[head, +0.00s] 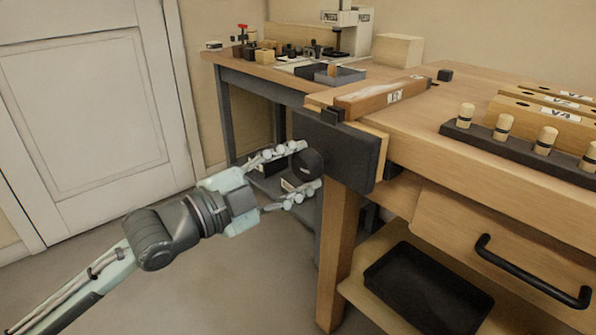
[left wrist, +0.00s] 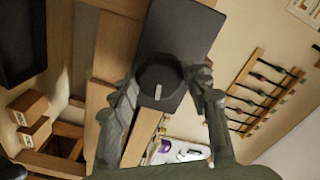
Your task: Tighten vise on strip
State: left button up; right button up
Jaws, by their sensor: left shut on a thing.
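The vise (head: 355,160) is a dark block on the end of the wooden bench, with a round black knob (head: 308,163) on its outer face. A brown wooden strip (head: 372,98) with a white label lies on the bench top just above the vise, between two small dark blocks. My left gripper (head: 303,167) comes in from the left, its fingers shut on the knob, one on each side. In the left wrist view, the knob (left wrist: 160,82) shows a pale mark pointing roughly up and down, between the fingers. My right gripper is out of view.
A dark rack (head: 520,155) with several wooden pegs stands on the bench top at right. A drawer with a black handle (head: 530,272) and a shelf with a black tray (head: 428,290) are below. A second bench (head: 260,72) stands behind. The floor at left is clear.

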pick_arm(q)
jog(key=shift+m, duration=0.3)
jog(key=m, duration=0.3)
jog(key=shift+m, duration=0.3)
jog(key=o, duration=1)
jog(key=v, duration=0.7)
jog(key=shift+d, duration=0.1)
